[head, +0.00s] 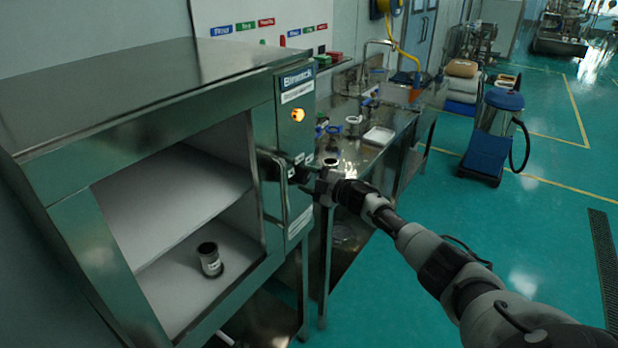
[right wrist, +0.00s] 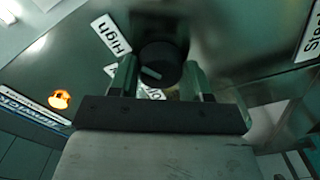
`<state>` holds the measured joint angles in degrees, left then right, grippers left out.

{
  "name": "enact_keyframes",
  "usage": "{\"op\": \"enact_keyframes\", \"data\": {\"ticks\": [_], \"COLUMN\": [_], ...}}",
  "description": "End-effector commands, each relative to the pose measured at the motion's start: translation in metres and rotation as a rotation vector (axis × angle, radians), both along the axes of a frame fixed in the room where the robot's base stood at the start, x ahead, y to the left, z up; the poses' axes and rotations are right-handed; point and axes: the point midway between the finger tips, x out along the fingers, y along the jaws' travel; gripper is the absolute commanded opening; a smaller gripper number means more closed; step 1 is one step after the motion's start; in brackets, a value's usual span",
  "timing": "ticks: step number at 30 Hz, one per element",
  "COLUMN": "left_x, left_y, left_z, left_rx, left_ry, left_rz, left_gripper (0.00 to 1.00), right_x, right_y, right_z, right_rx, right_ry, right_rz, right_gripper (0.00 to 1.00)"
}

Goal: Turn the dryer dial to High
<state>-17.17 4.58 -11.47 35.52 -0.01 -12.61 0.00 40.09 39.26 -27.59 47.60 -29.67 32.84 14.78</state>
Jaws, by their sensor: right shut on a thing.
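The dryer (head: 130,88) stands at the left with its chamber open. In the right wrist view its round black dial (right wrist: 160,60) sits between the two fingers of my right gripper (right wrist: 160,78), which is shut on it. A pale pointer mark shows on the lower left of the dial face. A "High" label (right wrist: 110,34) is up and left of the dial; another label (right wrist: 148,90), partly hidden by a finger, is below it. In the head view my right gripper (head: 304,173) reaches the dryer's front panel and hides the dial. My left gripper is out of view.
An orange lamp (head: 298,115) glows on the panel above the gripper. A door handle (head: 279,190) is just left of it. A small dark-topped container (head: 210,260) stands inside the dryer. A metal bench (head: 375,155) with small items is behind my right arm. Green floor is open at right.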

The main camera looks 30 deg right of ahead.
Motion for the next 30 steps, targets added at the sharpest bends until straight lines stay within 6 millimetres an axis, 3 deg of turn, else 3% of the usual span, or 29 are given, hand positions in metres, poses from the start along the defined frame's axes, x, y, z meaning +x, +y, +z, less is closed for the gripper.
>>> {"op": "enact_keyframes", "data": {"ticks": [14,15,19,30], "left_x": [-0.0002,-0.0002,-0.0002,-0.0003], "left_y": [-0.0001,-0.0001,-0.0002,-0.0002], "left_z": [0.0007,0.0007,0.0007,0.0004], "left_rx": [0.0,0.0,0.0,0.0], "left_ry": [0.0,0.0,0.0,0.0], "left_rz": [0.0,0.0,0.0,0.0], "left_gripper": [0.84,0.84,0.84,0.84], "right_x": [0.0001,0.0,0.0,-0.0032], "right_y": [-0.0002,-0.0001,0.0,-0.0018], "right_z": [-0.0001,-0.0002,-0.0001,-0.0006], "right_rx": [0.014,0.014,0.013,0.011], "right_ry": [0.006,0.006,0.005,0.005], "right_rz": [-0.001,-0.001,0.0,-0.001], "right_gripper": [0.24,0.51,0.71,0.74]}}
